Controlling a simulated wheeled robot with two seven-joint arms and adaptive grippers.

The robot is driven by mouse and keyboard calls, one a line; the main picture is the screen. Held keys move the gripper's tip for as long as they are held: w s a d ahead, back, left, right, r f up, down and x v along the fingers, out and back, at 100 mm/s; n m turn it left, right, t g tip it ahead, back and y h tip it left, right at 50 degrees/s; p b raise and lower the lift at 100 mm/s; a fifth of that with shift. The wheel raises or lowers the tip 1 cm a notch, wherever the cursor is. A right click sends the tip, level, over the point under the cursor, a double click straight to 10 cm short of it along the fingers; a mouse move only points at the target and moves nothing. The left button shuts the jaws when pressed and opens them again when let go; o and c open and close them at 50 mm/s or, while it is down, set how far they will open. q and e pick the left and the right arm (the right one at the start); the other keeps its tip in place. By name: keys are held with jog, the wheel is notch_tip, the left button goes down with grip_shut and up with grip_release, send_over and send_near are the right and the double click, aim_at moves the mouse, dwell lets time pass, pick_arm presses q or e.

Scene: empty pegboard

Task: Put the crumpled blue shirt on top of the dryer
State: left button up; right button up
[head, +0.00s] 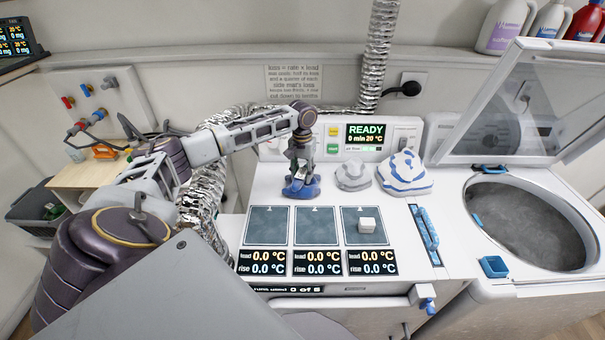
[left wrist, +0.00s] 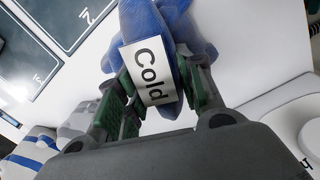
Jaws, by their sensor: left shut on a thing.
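The crumpled blue shirt (head: 301,189) is at the back left of the white dryer top (head: 262,189), just behind the dark square pads. My left gripper (head: 299,176) points down from above and is shut on it. In the left wrist view the blue shirt (left wrist: 178,28) sits between the green-padded fingers of my left gripper (left wrist: 160,98), with a white "Cold" tag (left wrist: 148,70) facing the camera. I cannot tell whether the shirt touches the dryer top. My right gripper is not in view.
A grey bundle (head: 353,176) and a white-and-blue striped bundle (head: 404,174) lie to the shirt's right. An open-lidded washer (head: 476,262) stands at right. A foil duct (head: 200,198) runs at left.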

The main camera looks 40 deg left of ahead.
pick_arm(q)
jog(key=shift+f, duration=0.25)
jog(key=o, duration=1.1)
jog(key=shift+f, duration=0.1)
jog(key=shift+r, duration=0.6)
jog(key=r, duration=0.3)
jog(key=r+b, duration=0.1)
jog(key=r, duration=0.7)
jog(key=shift+w+a+b, duration=0.3)
jog(key=shift+a, duration=0.05)
